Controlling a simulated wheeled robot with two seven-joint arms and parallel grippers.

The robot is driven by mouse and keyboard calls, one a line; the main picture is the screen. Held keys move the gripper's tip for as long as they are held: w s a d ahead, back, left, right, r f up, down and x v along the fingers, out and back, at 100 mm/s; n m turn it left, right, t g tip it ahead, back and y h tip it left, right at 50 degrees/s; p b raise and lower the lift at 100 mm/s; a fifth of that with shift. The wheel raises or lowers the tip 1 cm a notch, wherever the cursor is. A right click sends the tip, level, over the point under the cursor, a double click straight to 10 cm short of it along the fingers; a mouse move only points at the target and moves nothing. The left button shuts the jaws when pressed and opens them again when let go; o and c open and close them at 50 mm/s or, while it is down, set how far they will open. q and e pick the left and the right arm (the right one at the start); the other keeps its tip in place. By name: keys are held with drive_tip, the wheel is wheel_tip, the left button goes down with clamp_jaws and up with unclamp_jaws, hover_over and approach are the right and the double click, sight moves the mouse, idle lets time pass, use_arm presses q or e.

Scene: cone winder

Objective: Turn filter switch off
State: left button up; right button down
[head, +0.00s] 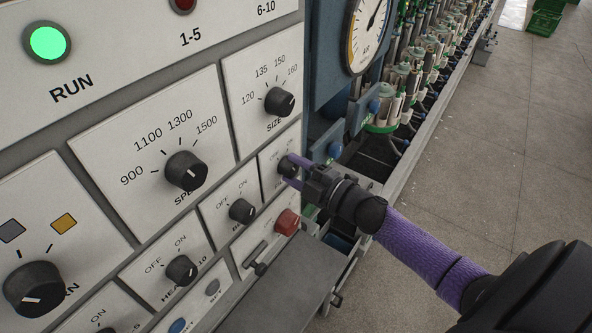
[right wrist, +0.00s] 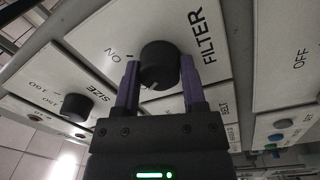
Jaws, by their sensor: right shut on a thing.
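The filter switch is a black round knob (head: 286,168) on a white panel plate, below the SIZE dial in the head view. In the right wrist view, the filter knob (right wrist: 158,62) sits beside the FILTER label, with ON printed to its left. My right gripper (head: 291,171) has its purple fingers shut on the knob, one on each side, as the right wrist view also shows. A small pale mark shows on the knob in the right wrist view, but I cannot tell which setting it points to. My left gripper is not in view.
The SIZE knob (head: 280,101) is just above, and another ON/OFF knob (head: 242,210) is to the left. A red button (head: 287,221) lies just below my gripper. A grey ledge (head: 285,285) juts out below. The floor to the right is open.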

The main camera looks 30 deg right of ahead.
idle(0.3)
drive_tip(key=shift+c, duration=0.7)
unclamp_jaws()
drive_tip(key=b+v, duration=0.1)
drive_tip(key=v, duration=0.9)
drive_tip(key=shift+f, duration=0.1)
